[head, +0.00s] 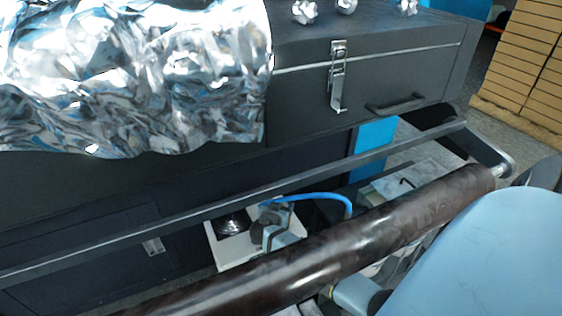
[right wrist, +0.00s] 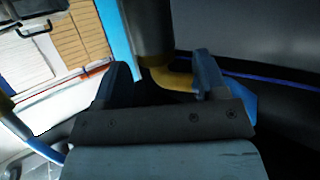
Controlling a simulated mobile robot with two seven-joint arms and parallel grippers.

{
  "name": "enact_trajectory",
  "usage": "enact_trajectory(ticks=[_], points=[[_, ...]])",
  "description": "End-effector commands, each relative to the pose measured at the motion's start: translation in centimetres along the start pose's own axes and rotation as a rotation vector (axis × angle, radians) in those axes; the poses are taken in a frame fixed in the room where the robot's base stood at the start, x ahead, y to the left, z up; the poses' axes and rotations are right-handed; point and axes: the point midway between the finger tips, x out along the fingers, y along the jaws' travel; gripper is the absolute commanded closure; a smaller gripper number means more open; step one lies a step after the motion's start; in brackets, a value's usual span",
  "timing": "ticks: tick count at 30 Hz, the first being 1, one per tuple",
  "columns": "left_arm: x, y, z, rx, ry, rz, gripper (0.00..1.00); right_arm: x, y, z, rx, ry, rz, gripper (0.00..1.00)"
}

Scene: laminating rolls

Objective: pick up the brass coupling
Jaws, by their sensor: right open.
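A brass-coloured curved piece (right wrist: 172,78), which looks like the brass coupling, sits at the lower end of a dark cylinder (right wrist: 152,30) in the right wrist view. My right gripper (right wrist: 160,65) is open, with one finger on each side of that piece. The piece lies closer to the right-hand finger; I cannot tell whether they touch. In the head view my right gripper (head: 272,225) appears partly hidden beyond the dark roller, and I cannot make out the coupling there. My left gripper is not in view.
A long dark brown roller (head: 350,243) and a thin dark rail (head: 300,183) cross the head view. A dark cabinet (head: 300,105) with a latch stands behind, with crumpled silver foil (head: 140,80) over its left part. A blue hose (head: 325,197) curves below the rail.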

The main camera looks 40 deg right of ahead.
Motion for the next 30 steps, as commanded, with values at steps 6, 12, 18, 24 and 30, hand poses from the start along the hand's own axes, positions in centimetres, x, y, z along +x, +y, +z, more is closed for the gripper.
enact_trajectory(ticks=[6,12,18,24,30], points=[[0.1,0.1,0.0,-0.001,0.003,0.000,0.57,2.5,0.0,0.1,-0.002,0.001,-0.001,0.34],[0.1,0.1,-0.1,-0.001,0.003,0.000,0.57,2.6,0.0,0.2,-0.001,-0.001,-0.001,0.34],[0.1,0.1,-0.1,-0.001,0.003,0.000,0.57,2.6,0.0,0.2,-0.001,-0.001,-0.001,0.69],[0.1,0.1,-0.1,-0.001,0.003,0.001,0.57,2.6,0.0,0.1,0.000,0.000,-0.001,0.95],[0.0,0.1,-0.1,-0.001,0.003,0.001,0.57,2.6,0.0,0.0,0.000,0.000,-0.002,0.95]])
